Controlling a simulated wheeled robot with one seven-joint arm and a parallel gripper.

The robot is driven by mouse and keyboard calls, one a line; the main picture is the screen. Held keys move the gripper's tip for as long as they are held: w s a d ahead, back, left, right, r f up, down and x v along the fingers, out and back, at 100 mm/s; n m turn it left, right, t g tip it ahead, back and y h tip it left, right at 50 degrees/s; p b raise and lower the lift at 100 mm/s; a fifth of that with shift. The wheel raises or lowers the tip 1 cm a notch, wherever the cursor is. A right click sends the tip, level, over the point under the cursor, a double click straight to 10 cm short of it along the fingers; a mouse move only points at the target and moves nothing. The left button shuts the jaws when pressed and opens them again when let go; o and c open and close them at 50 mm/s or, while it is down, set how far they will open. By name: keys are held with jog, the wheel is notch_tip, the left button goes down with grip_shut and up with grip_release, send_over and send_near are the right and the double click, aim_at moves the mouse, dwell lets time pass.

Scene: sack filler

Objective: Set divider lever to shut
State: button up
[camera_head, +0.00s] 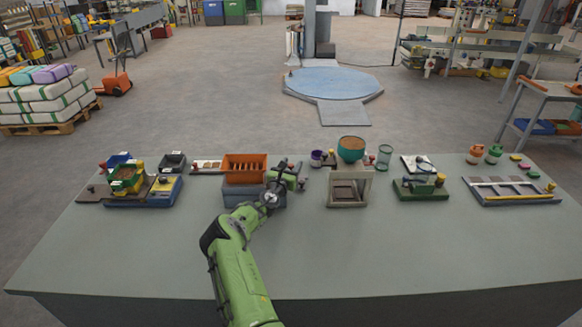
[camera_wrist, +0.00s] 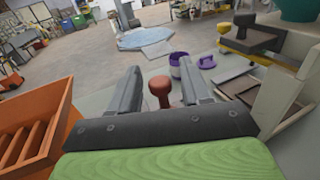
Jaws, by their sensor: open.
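My gripper (camera_head: 290,175) is open and empty above the table, just right of the orange slotted bin (camera_head: 245,168). In the wrist view, a reddish-brown round-topped knob (camera_wrist: 160,88) stands upright between and beyond the fingers (camera_wrist: 162,88); I see no contact. The orange bin with upright dividers also shows at the left of the wrist view (camera_wrist: 35,130).
A pale stand (camera_head: 347,187) carrying a teal bowl (camera_head: 351,155) is right of my gripper. A purple cup (camera_head: 316,158) stands beyond it. More small fixtures line the table's back edge at both sides. The table's front (camera_head: 400,250) is clear.

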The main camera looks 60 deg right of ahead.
jog(key=shift+d, duration=0.1)
grip_shut()
